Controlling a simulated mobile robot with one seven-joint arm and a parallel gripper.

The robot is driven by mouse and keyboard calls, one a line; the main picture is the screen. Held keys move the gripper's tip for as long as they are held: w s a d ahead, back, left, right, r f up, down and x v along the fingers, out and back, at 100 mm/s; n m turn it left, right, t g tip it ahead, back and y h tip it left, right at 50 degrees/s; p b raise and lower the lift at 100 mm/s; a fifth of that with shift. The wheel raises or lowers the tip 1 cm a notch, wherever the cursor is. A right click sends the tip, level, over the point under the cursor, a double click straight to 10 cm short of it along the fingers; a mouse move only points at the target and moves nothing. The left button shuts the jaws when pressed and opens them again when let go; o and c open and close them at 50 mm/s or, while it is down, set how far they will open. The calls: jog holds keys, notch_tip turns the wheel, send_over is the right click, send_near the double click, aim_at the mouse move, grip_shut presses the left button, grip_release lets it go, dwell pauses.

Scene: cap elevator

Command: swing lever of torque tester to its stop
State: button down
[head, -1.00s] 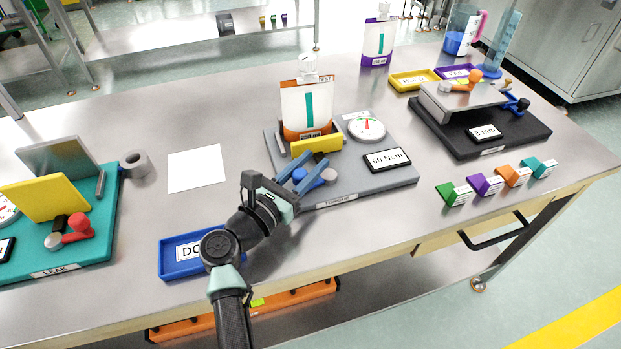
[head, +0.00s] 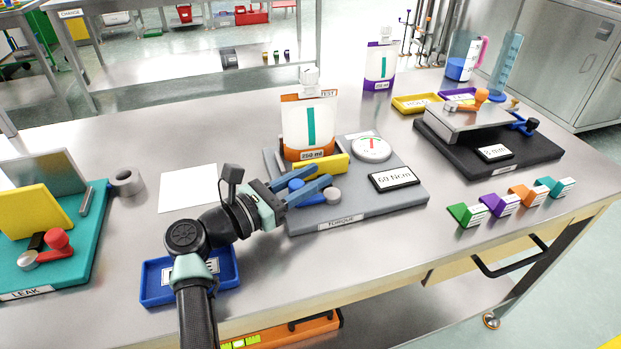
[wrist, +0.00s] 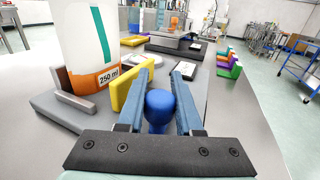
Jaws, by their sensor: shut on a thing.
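The torque tester is a grey base plate (head: 400,202) labelled TORQUE, with a round dial (head: 371,148) and a 60 Ncm plate (head: 397,179). Its blue lever knob (head: 295,185) stands near the front left of the plate, beside a grey round hub (head: 333,195). My gripper (head: 326,187) reaches in from the left, its blue fingers over the lever. In the wrist view the knob (wrist: 160,102) sits between the two fingers, and my gripper (wrist: 163,85) is shut on it. The lever's arm is largely hidden by the fingers.
A yellow block (head: 322,164) and a 250 ml pouch (head: 309,125) stand right behind the lever. A blue tray (head: 160,297) lies below my arm. A black fixture (head: 540,150) stands to the right. Bare bench lies left of the tester, around a white sheet (head: 188,188).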

jog(key=c, duration=0.6)
grip_release()
jog(key=shift+w, duration=0.1)
jog(key=shift+o, duration=0.2)
jog(key=v, duration=1.3)
jog(key=shift+d, duration=0.1)
